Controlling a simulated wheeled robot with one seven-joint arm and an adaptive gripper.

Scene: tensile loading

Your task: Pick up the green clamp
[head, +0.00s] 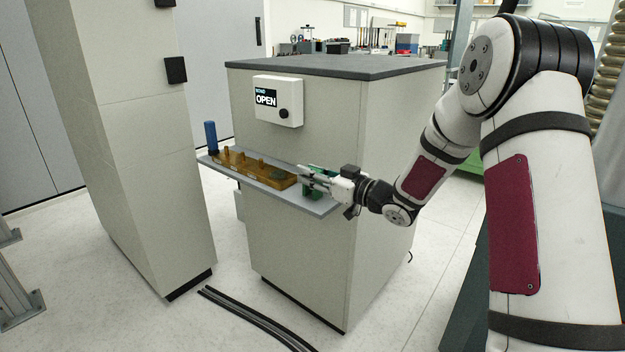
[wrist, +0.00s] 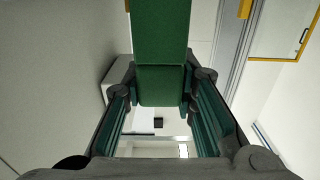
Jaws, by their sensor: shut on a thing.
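The green clamp (head: 312,194) is at the right end of the grey shelf (head: 322,208), largely hidden behind my gripper in the head view. In the wrist view the green clamp (wrist: 162,85) is a blocky green piece filling the upper middle, between the two fingers. My gripper (head: 304,177) reaches in from the right over the shelf end. In the wrist view my gripper (wrist: 160,100) has its green-padded fingers on both sides of the clamp, shut on it. I cannot tell whether the clamp touches the shelf.
An amber block fixture (head: 262,174) with pegs lies on the shelf left of the clamp. A blue cylinder (head: 210,137) stands at the shelf's left end. A control box (head: 277,101) reading OPEN is on the cabinet above. A tall cabinet (head: 140,130) stands at left.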

